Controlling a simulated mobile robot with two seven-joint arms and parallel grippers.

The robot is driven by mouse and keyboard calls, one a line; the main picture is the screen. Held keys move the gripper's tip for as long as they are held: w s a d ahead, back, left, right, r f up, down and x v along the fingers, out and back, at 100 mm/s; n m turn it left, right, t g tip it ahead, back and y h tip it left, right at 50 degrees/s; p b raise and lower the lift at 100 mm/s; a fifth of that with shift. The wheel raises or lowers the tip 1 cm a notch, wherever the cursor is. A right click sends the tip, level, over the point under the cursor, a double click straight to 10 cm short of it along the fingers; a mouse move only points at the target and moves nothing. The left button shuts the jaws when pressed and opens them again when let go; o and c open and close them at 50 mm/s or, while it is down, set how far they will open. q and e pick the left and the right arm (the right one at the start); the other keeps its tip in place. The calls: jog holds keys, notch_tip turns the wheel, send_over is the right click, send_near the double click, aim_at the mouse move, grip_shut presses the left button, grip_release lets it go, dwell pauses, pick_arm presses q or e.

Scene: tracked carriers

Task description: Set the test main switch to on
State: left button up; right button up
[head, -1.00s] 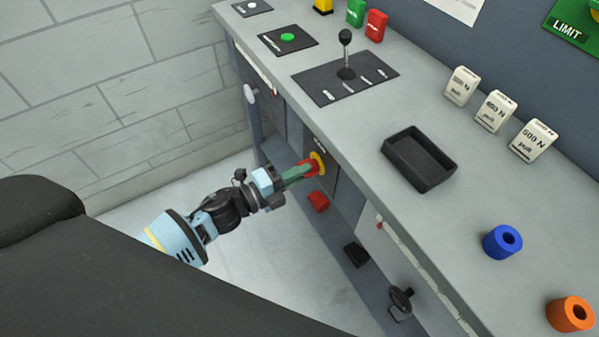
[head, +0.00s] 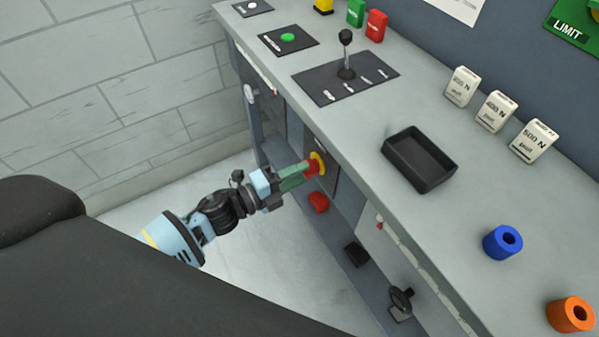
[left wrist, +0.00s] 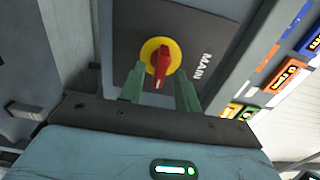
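The main switch is a red handle (left wrist: 160,65) on a yellow disc (left wrist: 153,46), set in a dark plate marked MAIN (left wrist: 204,66). In the left wrist view the handle points down the picture, toward my gripper's side. No on or off marks are legible. In the head view the switch (head: 318,163) is on the bench's front face. My left gripper (left wrist: 160,78) has its green fingers apart, one on each side of the handle, with gaps visible. It also shows at the switch in the head view (head: 303,172). My right gripper is not in view.
The grey bench top (head: 390,105) overhangs the switch. It carries a lever (head: 346,60), a black tray (head: 419,159), white weight blocks (head: 496,110), and blue and orange rings. A red part (head: 318,202) and a crank (head: 401,299) are below. Open floor lies beside my left arm.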

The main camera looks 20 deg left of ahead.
pick_arm(q)
jog(key=v, duration=0.7)
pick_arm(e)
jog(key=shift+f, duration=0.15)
pick_arm(q)
jog(key=shift+s, duration=0.1)
